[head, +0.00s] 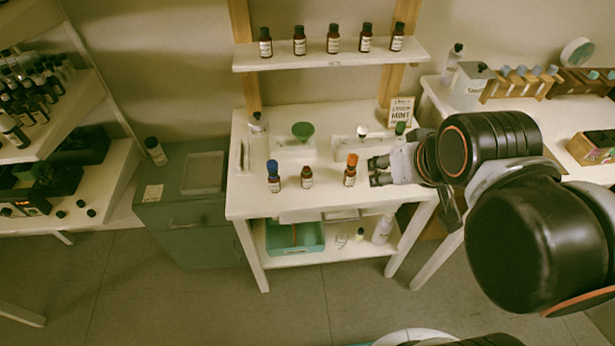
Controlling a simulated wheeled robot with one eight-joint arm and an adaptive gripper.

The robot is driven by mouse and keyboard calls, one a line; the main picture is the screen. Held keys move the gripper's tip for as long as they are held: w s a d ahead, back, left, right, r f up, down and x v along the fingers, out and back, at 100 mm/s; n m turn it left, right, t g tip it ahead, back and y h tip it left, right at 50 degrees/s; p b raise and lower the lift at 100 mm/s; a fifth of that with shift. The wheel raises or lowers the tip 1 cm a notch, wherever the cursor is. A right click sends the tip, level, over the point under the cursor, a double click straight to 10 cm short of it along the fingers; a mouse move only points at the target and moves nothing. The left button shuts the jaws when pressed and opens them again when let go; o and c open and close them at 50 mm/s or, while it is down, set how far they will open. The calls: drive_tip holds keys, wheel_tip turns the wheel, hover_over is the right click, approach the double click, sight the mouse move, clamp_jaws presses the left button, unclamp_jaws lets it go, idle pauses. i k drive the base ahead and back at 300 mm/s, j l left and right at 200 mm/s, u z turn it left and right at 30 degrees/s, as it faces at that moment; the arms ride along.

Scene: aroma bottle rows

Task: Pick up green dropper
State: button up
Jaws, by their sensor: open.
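A small green top (400,128) shows at the right end of the white table, just behind my gripper. It may be the green dropper; its lower part is hidden. My gripper (376,172) is open over the right part of the table, just right of the orange-capped bottle (350,171). I cannot tell whether they touch. A green funnel-shaped piece (303,129) sits on a white holder at the back of the table.
A blue-capped bottle (274,177) and a brown bottle (307,177) stand near the front edge of the white table (245,205). A sign (401,109) stands at the back right. Several bottles line the shelf (330,60) above.

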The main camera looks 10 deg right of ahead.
sight(401, 126)
drive_tip(key=i+l, duration=0.7)
drive_tip(key=l, duration=0.25)
